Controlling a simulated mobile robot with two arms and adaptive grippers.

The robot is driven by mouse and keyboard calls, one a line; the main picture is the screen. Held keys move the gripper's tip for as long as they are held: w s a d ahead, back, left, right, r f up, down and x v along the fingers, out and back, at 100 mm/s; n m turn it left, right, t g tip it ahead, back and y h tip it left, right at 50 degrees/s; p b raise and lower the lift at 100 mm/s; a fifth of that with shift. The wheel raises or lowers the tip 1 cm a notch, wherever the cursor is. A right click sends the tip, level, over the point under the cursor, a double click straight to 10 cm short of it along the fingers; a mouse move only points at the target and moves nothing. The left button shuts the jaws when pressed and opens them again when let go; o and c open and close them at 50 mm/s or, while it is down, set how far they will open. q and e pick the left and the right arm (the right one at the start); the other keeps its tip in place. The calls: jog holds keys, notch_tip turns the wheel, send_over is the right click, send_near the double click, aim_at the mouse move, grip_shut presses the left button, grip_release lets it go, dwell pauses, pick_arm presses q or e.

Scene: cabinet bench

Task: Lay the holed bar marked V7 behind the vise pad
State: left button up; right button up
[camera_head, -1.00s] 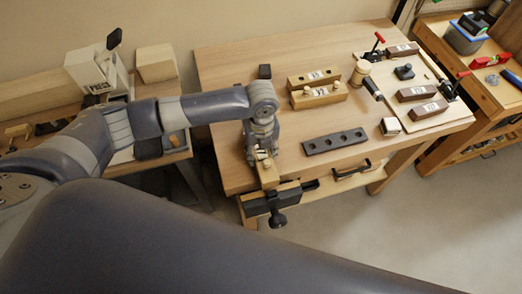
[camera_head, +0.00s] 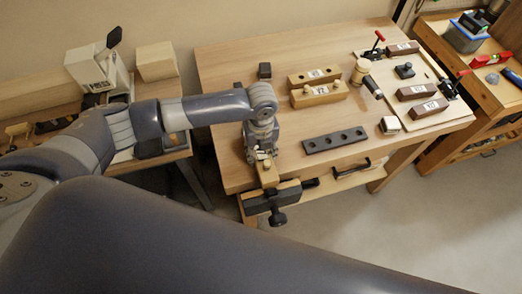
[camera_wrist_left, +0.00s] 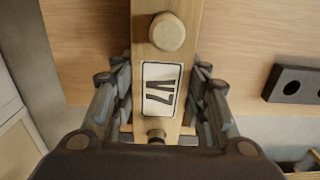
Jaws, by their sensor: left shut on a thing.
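The light wooden bar marked V7 (camera_wrist_left: 185,22) lies between the fingers of my left gripper (camera_wrist_left: 160,115), which is shut on it. In the head view my left gripper (camera_head: 262,153) is over the bench's front left corner. A light wooden piece (camera_head: 269,174) shows just below it, by the black and wood vise (camera_head: 272,199). My arm hides part of this area, so I cannot tell whether the bar touches the vise. My right gripper is not in view.
Two labelled wooden bars (camera_head: 318,76) (camera_head: 320,95), a mallet (camera_head: 361,71) and a small black block (camera_head: 264,71) are farther back. A board (camera_head: 428,108) with brown blocks is at right. Bench between is clear.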

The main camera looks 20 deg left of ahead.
pick_arm(q)
jog(key=shift+f, duration=0.2)
jog(key=o, duration=1.4)
jog(key=shift+c, duration=0.2)
jog(key=shift+o, duration=0.7)
notch_tip(320, 180, up, 7)
jog(key=p, duration=0.7)
